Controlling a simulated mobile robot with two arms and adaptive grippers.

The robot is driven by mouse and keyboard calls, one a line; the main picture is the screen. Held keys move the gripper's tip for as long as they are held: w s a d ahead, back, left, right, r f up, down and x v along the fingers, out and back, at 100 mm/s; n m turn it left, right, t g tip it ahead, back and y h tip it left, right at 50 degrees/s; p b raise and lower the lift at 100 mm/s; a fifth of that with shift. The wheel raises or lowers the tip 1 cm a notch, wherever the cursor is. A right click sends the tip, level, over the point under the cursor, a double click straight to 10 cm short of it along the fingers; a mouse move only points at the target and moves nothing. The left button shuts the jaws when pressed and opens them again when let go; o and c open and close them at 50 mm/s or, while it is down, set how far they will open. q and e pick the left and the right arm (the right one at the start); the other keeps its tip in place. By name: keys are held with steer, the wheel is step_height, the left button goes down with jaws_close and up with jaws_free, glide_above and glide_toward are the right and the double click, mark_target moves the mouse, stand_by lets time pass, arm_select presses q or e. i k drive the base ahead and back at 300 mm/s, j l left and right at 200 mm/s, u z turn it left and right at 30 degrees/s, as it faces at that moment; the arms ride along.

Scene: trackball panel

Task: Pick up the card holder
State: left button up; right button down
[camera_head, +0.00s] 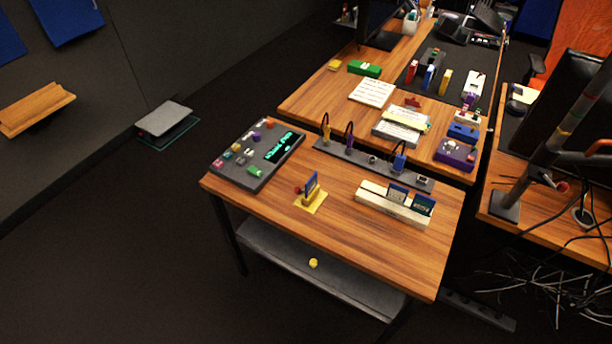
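A long cream holder (375,197) lies on the front wooden table, right of the middle, with dark cards (423,205) standing upright in its slots. A small yellow stand (314,205) with one blue and yellow card (311,186) upright in it is to its left on the same table. I cannot tell for certain which of these two is the card holder. Neither of my grippers shows in the head view.
A dark panel (232,175) with coloured knobs and a green display covers the front table's left end. A grey strip (345,154) with plugs and cables runs along its back edge. Bare wood (370,250) lies in front.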

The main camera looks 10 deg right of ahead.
mark_target(316, 198)
steer(key=i+j+z, duration=0.4)
steer(key=j+z, duration=0.2)
steer(key=i+j+z, duration=0.1)
steer(key=j+z, duration=0.2)
steer(key=i+j+z, duration=0.1)
steer(key=j+z, duration=0.2)
steer(key=j, duration=0.2)
